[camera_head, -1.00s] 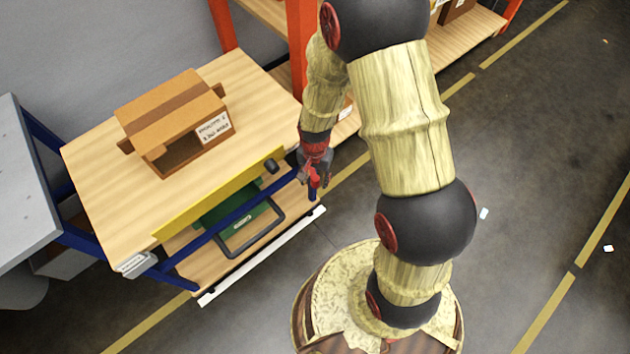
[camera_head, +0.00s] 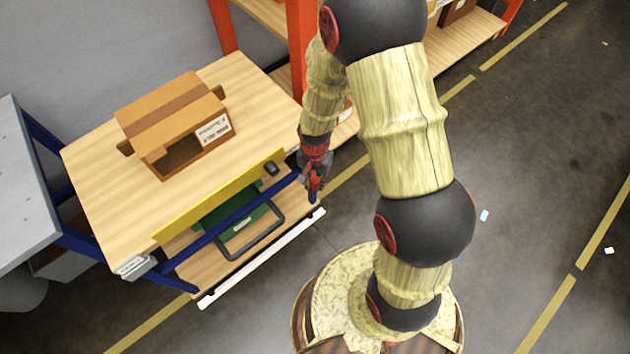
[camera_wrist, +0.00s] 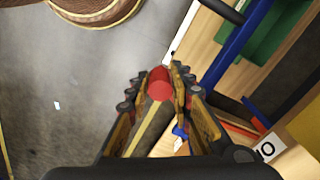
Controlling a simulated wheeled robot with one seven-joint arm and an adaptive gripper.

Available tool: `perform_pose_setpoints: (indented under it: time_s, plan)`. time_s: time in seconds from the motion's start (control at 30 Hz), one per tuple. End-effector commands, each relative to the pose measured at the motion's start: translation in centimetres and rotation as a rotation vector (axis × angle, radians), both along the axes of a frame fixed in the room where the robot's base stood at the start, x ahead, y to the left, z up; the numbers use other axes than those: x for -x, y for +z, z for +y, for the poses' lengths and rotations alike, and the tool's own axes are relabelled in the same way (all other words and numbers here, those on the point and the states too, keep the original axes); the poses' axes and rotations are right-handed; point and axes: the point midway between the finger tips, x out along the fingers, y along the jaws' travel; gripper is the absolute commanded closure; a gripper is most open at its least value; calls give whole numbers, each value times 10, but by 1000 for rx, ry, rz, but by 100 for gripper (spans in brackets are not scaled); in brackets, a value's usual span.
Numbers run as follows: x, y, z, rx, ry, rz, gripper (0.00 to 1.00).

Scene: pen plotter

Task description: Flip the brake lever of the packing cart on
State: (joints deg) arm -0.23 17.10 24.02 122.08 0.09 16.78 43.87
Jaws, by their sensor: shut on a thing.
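The packing cart has a light wood top (camera_head: 110,190), a yellow front board (camera_head: 215,198) and blue bars. My gripper (camera_head: 316,186) is at the cart's front right corner in the head view. In the wrist view, the two fingers of my gripper (camera_wrist: 160,76) are closed on the brake lever (camera_wrist: 160,88), whose red round end shows between them. The lever's lower part and its mount are largely hidden by the fingers. A white plate marked like "IO" (camera_wrist: 267,149) sits to the right of the gripper.
An open cardboard box (camera_head: 175,125) stands on the cart top. A green case (camera_head: 236,212) lies on the lower shelf, and a white strip (camera_head: 262,258) runs along that shelf's front. An orange rack (camera_head: 300,50) stands behind.

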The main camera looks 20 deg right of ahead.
Motion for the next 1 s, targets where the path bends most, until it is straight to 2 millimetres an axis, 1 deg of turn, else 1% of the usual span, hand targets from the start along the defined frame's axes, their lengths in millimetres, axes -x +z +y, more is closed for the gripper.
perform_pose_setpoints:
  time_s: [0.1, 0.67, 0.87, 1.0]
  plan:
    - [0, 0, 0, 0, 0, -1, 100]
    - [0, 0, -1, 0, 8, -1, 100]
    - [1, 1, -7, 0, 66, 0, 100]
    - [2, 2, -17, 1, 151, -1, 100]
